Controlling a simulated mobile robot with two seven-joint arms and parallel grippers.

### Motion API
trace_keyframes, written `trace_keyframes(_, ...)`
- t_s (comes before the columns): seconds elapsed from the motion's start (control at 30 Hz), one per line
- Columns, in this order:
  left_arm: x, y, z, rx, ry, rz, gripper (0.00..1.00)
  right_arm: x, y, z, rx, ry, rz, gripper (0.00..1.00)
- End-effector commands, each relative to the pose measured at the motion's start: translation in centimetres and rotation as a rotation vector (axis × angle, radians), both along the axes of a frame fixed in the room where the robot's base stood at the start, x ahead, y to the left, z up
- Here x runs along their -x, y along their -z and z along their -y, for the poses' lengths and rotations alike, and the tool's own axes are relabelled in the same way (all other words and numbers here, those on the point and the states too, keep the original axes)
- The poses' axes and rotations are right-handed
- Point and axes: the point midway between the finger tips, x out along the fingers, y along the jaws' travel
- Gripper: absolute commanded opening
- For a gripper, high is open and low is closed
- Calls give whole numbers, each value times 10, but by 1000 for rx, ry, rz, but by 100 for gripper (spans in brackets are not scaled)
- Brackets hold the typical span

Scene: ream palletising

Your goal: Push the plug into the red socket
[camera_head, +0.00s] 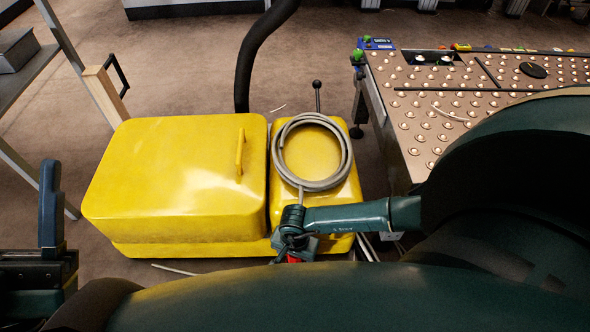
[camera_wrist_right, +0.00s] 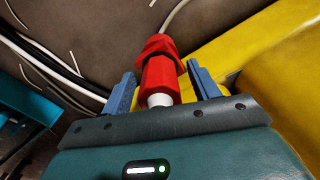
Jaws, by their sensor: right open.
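A red plug-like connector (camera_wrist_right: 160,75) with a wide faceted collar and a white end stands between the two blue fingers of my right gripper (camera_wrist_right: 160,72). Gaps show on both sides, so the fingers are apart from it. In the head view, my right gripper (camera_head: 292,243) is low at the front of the yellow machine (camera_head: 185,180), with a bit of red (camera_head: 293,259) below it. I cannot tell plug from socket here, or whether they are joined. My left gripper (camera_head: 50,190) shows at the left edge; its jaw gap is hidden.
A coiled grey cable (camera_head: 345,160) lies on the yellow machine, and one end runs down towards my right gripper. A ball-transfer table (camera_head: 420,130) stands at the right. Loose cables (camera_wrist_right: 60,70) lie on the brown floor. A grey frame (camera_head: 62,35) stands at the left.

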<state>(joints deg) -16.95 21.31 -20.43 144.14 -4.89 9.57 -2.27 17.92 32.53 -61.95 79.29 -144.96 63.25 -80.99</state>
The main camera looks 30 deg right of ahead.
Motion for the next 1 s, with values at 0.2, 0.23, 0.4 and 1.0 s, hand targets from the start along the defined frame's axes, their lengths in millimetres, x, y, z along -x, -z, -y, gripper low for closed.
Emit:
trace_keyframes(0.2, 0, -12, 3, -18, 7, 84, 58, 0, 0, 0, 0, 0, 0, 60)
trace_keyframes(0.23, 0, -18, 2, -17, 7, 90, 58, -1, -5, 0, 0, 0, 1, 60)
trace_keyframes(0.4, -6, 1, 3, 1, 1, -88, 58, -1, -37, 1, 0, -2, 4, 60)
trace_keyframes(1.0, 4, 61, 8, 36, -11, -543, 58, 0, -131, 0, -1, 0, 1, 60)
